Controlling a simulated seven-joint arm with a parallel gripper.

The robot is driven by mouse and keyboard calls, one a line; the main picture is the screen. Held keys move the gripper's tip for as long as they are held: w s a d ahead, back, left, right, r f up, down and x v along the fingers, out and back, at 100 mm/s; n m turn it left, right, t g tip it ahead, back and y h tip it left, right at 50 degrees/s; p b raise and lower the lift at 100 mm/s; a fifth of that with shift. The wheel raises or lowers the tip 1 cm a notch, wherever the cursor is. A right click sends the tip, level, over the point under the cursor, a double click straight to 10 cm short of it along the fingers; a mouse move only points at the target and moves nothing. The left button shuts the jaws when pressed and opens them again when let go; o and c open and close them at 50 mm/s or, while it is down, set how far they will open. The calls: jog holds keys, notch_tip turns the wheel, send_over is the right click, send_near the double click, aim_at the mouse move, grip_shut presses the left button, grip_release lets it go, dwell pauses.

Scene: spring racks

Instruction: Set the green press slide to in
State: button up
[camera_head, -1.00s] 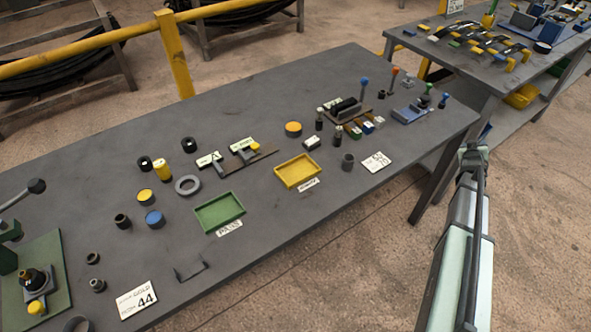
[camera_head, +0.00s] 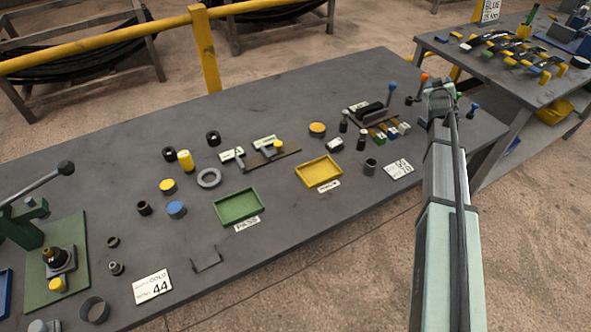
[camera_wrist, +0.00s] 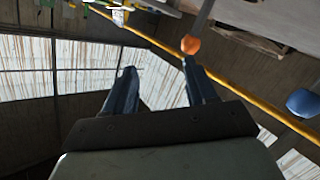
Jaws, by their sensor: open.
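A green press (camera_head: 30,230) with a dark-knobbed lever (camera_head: 66,168) stands on a green base plate (camera_head: 72,290) at the left of the bench in the head view. I cannot make out a slide on it. Small coloured sliding pieces (camera_head: 393,132) stick out of a rack at the bench's right part; which one is green is too small to tell. My gripper (camera_head: 440,92) is above the right end of the bench, far from the press, and hides part of a small fixture there. In the wrist view my gripper (camera_wrist: 158,70) is open and empty.
Blue (camera_head: 392,87) and orange (camera_head: 424,78) ball-topped levers stand left of my gripper. Green (camera_head: 239,206) and yellow (camera_head: 318,172) trays and several loose cylinders lie mid-bench. A second bench (camera_head: 470,55) is at the right. The bench's back area is clear.

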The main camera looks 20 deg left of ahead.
jog(key=s+a+r+n+g+y, duration=0.1)
jog(key=s+a+r+y, duration=0.1)
jog(key=a, duration=1)
jog(key=s+a+r+n+y, duration=0.1)
jog(key=s+a+r, duration=0.15)
jog(key=a, duration=0.95)
jog(key=s+a+r+n+g+y, duration=0.1)
jog(key=s+a+r+y, duration=0.15)
jog(key=a, duration=1.05)
jog(key=s+a+r+n+g+y, duration=0.1)
jog(key=s+a+g, duration=0.1)
jog(key=s+a, duration=0.95)
jog(key=s+a+n+g+y, duration=0.2)
jog(key=s+a, duration=0.6)
jog(key=a, duration=0.6)
jog(key=n+g+h, duration=0.3)
jog(key=n+g, duration=0.4)
jog(key=g, duration=0.3)
send_over(55, 284)
jog(key=d, duration=0.6)
notch_tip(55, 284, down, 3)
jog(key=shift+y, duration=0.25)
jog(key=x, duration=1.3)
jog(key=shift+a+f, duration=0.25)
jog(key=shift+f, duration=0.05)
